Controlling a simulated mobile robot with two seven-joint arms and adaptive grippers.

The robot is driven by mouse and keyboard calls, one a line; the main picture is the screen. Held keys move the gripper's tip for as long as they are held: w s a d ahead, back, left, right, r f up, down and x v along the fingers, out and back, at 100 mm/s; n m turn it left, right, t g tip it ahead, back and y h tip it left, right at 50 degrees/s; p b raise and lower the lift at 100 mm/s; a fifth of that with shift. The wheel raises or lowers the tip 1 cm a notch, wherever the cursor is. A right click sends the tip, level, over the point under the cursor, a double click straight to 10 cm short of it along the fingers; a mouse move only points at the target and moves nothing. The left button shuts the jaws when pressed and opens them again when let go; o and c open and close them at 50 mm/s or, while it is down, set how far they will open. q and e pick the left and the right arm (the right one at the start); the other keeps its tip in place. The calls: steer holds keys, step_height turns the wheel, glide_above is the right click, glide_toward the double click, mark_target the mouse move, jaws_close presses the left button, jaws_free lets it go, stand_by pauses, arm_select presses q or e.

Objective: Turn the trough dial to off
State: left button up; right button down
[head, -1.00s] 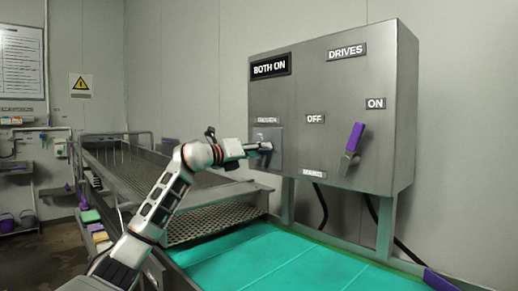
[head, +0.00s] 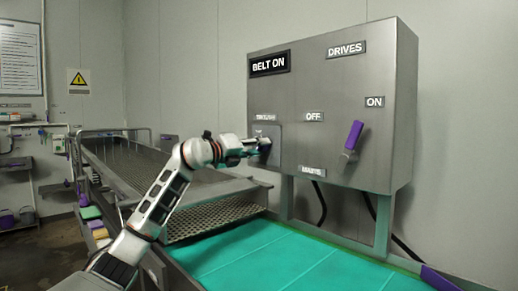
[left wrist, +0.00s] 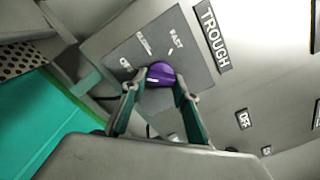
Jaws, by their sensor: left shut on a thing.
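The trough dial is a purple round knob (left wrist: 160,72) on a grey plate (left wrist: 112,38) beside the TROUGH label (left wrist: 212,35) in the left wrist view. Marks around it include OFF and FAST; which mark it points to is hard to tell. My left gripper (left wrist: 154,90) is shut on the knob, one finger on each side. In the head view my left gripper (head: 257,150) reaches the dial plate at the panel's left side and mostly hides the knob. The display (head: 269,64) on the panel reads BELT ON. My right gripper is not in view.
The grey control box (head: 315,80) also carries a purple-handled drive lever (head: 353,138) between OFF and ON labels, nearer ON. Below lies a green belt (head: 275,252). A perforated metal trough (head: 215,218) runs back to the left.

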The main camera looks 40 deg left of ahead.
arm_select(q)
steer(key=o, duration=1.1)
steer(key=shift+s+a, duration=0.2)
steer(key=shift+s, duration=1.8)
steer(key=shift+s+a, duration=0.15)
steer(key=shift+s, duration=1.85)
steer(key=shift+s+a, duration=0.2)
steer(key=shift+s, duration=1.8)
